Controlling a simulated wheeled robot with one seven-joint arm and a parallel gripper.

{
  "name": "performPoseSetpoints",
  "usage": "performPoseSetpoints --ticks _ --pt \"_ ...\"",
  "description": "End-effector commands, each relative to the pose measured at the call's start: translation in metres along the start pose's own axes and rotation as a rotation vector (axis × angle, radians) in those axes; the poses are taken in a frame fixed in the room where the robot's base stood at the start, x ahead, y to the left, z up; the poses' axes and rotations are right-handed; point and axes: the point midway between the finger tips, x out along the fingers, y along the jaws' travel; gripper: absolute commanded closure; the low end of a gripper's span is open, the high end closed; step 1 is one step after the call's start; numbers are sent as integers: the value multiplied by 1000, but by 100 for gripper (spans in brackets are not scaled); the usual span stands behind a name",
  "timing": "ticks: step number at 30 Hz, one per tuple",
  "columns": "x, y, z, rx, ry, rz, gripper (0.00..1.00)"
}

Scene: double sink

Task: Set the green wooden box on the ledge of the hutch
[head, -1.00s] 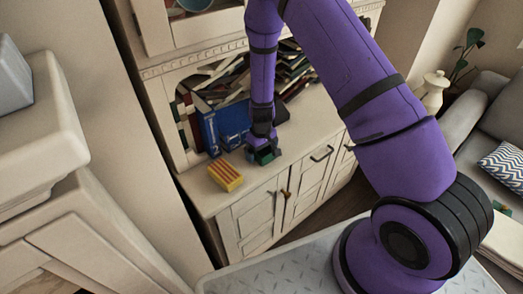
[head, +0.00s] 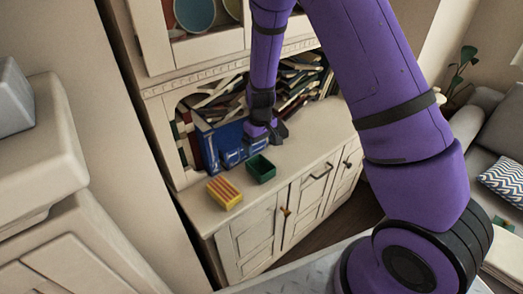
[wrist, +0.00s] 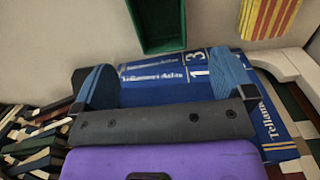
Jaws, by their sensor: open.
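The green wooden box (head: 261,169) stands upright, open at the top, on the ledge (head: 300,160) of the hutch, near its front edge. In the wrist view the green box (wrist: 158,25) shows at the top edge, partly cut off. My gripper (head: 244,154) is just behind the box, close to the books. In the wrist view my gripper (wrist: 166,82) has its two blue fingers spread, with nothing held between them. The fingers look apart from the box.
A yellow and red striped box (head: 224,192) stands on the ledge left of the green box. Blue books (head: 207,145) and a jumble of other books fill the niche behind my gripper. The ledge to the right is clear.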

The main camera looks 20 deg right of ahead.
Motion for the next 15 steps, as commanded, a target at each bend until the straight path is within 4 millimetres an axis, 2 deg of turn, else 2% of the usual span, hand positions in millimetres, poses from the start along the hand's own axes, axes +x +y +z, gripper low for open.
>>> performPoseSetpoints --ticks 8,11,15 --pt "-13 0 0 6 8 -3 0" --pt "-37 1 2 19 30 -13 0" --pt "-89 0 12 46 75 -32 0"
